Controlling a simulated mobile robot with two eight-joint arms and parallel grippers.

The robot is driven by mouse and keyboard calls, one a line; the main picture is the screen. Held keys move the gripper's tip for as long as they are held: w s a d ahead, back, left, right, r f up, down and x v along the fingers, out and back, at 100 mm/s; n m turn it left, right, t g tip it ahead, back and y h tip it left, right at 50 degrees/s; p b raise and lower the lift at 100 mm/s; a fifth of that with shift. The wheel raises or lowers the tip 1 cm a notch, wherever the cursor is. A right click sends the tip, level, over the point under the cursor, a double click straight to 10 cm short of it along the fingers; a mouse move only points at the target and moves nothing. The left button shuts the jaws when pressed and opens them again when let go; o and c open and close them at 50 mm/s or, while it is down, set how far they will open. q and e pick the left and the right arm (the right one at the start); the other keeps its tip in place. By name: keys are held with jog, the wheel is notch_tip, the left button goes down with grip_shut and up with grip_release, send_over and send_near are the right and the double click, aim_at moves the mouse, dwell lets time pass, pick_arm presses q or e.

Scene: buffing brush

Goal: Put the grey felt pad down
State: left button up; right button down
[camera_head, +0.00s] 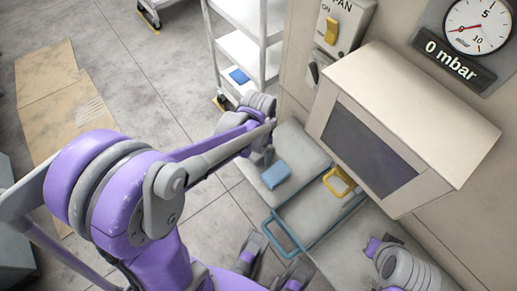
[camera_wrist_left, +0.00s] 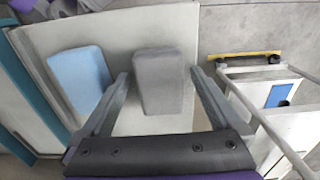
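The grey felt pad (camera_wrist_left: 162,82) is between the two fingertips of my left gripper (camera_wrist_left: 161,74) in the left wrist view. In the head view my left gripper (camera_head: 267,157) is low over the far left part of the pale tray (camera_head: 293,146), and the pad is mostly hidden there. I cannot tell whether the pad touches the tray.
A blue pad (camera_head: 276,174) lies on the tray beside my left gripper; it also shows in the left wrist view (camera_wrist_left: 79,79). A white shelf cart (camera_head: 240,52) stands behind.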

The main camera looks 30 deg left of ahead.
aim_at(258, 150)
pick_arm(q)
jog(key=shift+r, duration=0.3)
notch_tip(258, 150, up, 11)
jog(key=p, duration=0.3)
jog(key=s+d+n+t, duration=0.1)
jog(key=s+n+t, duration=0.1)
jog(key=s, duration=0.3)
jog(key=s+d+f+n+t, duration=0.1)
jog(key=s+d+n+t, duration=0.1)
jog(key=s, duration=0.4)
jog(key=shift+d+f+n+t, duration=0.3)
jog(key=shift+t, duration=0.2)
